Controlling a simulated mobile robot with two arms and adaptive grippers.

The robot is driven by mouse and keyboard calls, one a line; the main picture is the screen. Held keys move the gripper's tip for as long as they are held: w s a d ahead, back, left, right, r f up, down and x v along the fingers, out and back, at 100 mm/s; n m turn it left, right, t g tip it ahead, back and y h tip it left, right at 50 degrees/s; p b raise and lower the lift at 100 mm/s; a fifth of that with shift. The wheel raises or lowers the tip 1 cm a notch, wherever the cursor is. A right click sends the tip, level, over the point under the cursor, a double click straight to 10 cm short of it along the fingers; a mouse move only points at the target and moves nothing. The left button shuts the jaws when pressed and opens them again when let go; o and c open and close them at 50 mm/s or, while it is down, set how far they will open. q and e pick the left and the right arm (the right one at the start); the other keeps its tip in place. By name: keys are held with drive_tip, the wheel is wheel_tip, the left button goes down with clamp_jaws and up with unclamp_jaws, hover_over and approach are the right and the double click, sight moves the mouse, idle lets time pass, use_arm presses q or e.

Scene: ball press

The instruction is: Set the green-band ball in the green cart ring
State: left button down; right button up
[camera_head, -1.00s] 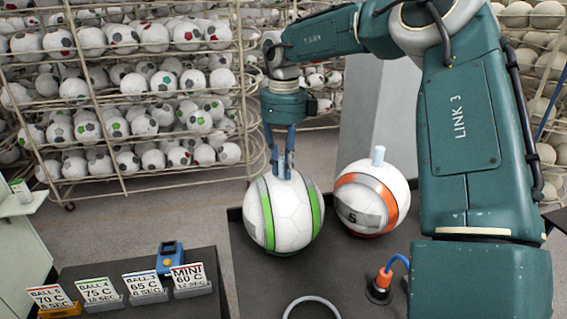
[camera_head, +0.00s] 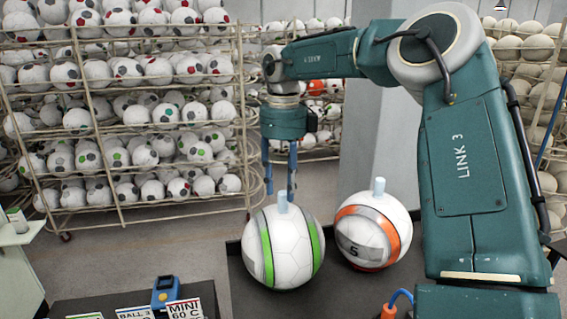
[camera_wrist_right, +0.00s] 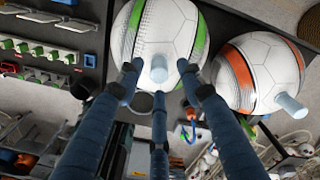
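The green-band ball (camera_head: 291,262) is white with green bands and a pale blue stem (camera_head: 282,202) on top. It rests upright on a dark flat surface (camera_head: 246,300); what is directly under it is hidden. It also shows in the right wrist view (camera_wrist_right: 176,34). My right gripper (camera_head: 280,188) is above the ball. Its fingers are spread around the top of the stem, with gaps beside it in the right wrist view (camera_wrist_right: 160,78). A green cart ring cannot be made out. My left gripper is out of view.
An orange-band ball (camera_head: 384,216) with its own stem stands close on the right. Racks of balls (camera_head: 120,130) stand behind. An orange connector (camera_head: 389,311) is at the bottom right.

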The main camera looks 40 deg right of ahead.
wheel_tip(320, 180, up, 8)
drive_tip(key=shift+r, duration=0.25)
